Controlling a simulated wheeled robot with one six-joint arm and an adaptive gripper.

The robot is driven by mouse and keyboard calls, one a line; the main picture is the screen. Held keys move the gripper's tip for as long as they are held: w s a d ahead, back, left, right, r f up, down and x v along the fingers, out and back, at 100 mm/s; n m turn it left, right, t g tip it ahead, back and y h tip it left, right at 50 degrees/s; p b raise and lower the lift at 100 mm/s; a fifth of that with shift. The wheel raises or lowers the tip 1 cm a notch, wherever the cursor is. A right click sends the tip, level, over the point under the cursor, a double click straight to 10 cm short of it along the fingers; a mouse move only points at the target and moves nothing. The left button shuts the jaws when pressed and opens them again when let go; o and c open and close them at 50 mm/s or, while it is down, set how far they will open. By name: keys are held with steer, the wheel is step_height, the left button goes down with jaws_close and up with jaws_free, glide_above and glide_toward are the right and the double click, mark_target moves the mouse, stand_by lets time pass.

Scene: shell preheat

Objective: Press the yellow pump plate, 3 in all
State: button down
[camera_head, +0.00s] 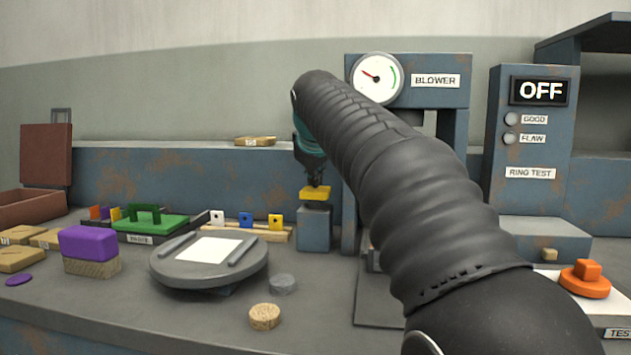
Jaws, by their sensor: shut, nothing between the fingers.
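The yellow pump plate (316,193) sits on top of a blue-grey block (314,230) beside the blower stand. My gripper (317,180) is shut and points down just above the plate. Its tips look at or very near the plate's top; I cannot tell whether they touch. A round gauge (377,78) on the blower (436,80) shows its red needle toward the upper left, away from the green arc on the right. My arm covers part of the blower stand.
A round grey turntable (210,262) with a white square stands left of the pump. A cork disc (264,317) and a grey disc (283,284) lie in front. A purple block (88,243) and a green-handled piece (148,222) are left. The ring test cabinet (535,150) reads OFF at right.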

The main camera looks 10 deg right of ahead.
steer(key=shift+f, duration=0.5)
steer(key=shift+r, duration=0.15)
stand_by(0.4)
steer(key=shift+r+p, duration=1.95)
steer(key=shift+r, duration=0.05)
steer(key=shift+r, duration=0.1)
step_height(320, 180, up, 3)
steer(key=p, duration=0.2)
steer(key=shift+f+p, duration=0.2)
steer(key=shift+p, duration=0.2)
step_height(320, 180, up, 2)
steer(key=shift+r, duration=0.1)
stand_by(0.8)
